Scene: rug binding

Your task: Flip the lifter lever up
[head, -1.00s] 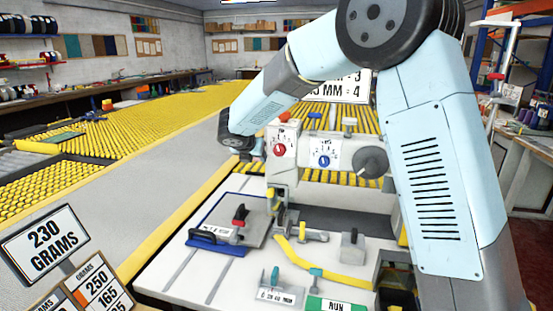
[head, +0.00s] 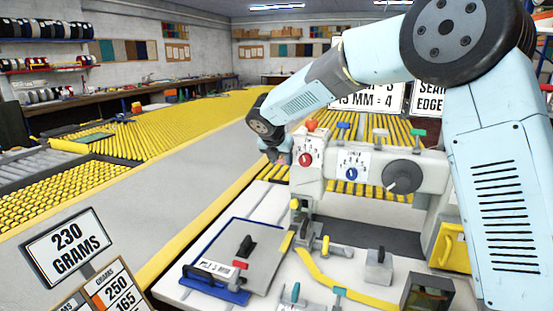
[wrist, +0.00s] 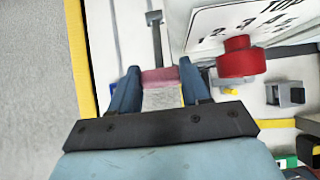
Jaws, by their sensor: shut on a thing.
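The pinkish-red grip of what looks like the lifter lever (wrist: 160,77) lies crosswise between my two blue fingers in the wrist view. My gripper (wrist: 160,85) is shut on it, one finger at each end. In the head view my gripper (head: 279,154) hangs at the left end of the white sewing head (head: 330,172), beside the red dial (head: 307,158). The lever's arm and pivot are hidden there. In the wrist view the red dial (wrist: 240,60) stands to the right of my fingers, apart from them, by a numbered plate (wrist: 235,25).
A blue-edged plate (head: 205,284) with a black handle lies on the white table below. A yellow strip (head: 345,285) and a grey block (head: 379,266) lie right of it. A blue dial (head: 349,173) and dark knob (head: 403,176) are on the head. A 230 grams sign (head: 65,245) stands front left.

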